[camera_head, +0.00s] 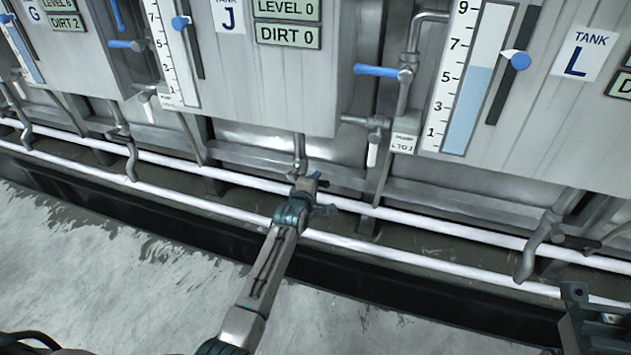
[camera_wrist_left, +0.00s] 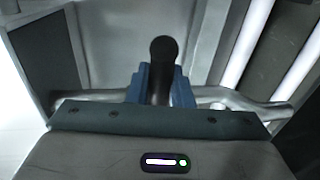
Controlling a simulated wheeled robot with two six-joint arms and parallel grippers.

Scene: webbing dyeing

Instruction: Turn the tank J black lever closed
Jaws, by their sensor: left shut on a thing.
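The tank J panel (camera_head: 268,85) is at the upper middle of the head view, with a "J" label (camera_head: 229,15) and readings of level 0 and dirt 0. A drain pipe (camera_head: 299,152) comes down below it. My left gripper (camera_head: 314,190) is at the bottom of this pipe. In the left wrist view its blue fingers (camera_wrist_left: 160,80) are shut on the black lever (camera_wrist_left: 163,52), whose rounded end stands up between them. The lever's lower part is hidden by the gripper. A part of my right arm's end (camera_head: 585,318) shows at the lower right, cut off by the edge.
Two white horizontal pipes (camera_head: 430,222) run along the tanks' foot, close to my left gripper. Tank L (camera_head: 578,55) stands to the right. A blue-handled valve (camera_head: 378,71) sits between tanks J and L. Grey floor (camera_head: 90,270) is open in front.

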